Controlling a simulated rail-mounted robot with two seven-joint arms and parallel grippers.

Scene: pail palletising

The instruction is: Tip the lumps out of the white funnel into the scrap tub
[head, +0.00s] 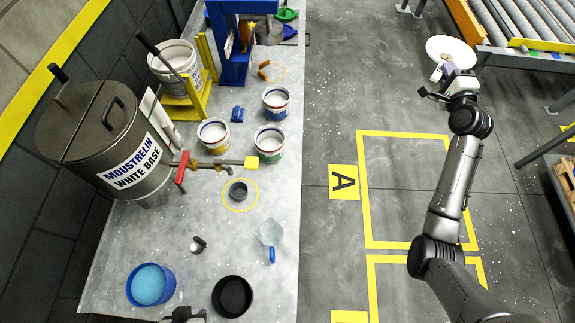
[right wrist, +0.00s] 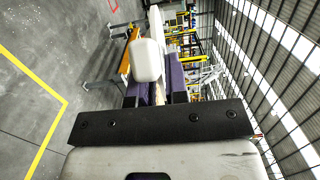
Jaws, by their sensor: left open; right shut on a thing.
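The white funnel (head: 452,48) is held up by my right gripper (head: 440,82) over the floor, near the roller conveyor at top right. The right gripper is shut on it. In the right wrist view, a white part of the funnel (right wrist: 147,60) stands between the purple-padded fingers (right wrist: 152,92). I cannot make out lumps in it. A round black open tub (head: 232,296), dark inside, stands at the bench's near right edge; it looks like the scrap tub. My left gripper (head: 184,315) is open, only partly in view at the bottom edge, left of that tub.
A blue pail (head: 150,285) stands left of the black tub. Several white-filled pails (head: 270,143), a small dark cup (head: 238,191) and a clear scoop-like thing (head: 271,232) with a blue handle are on the bench. The conveyor (head: 520,22) is at top right; marked floor is open between.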

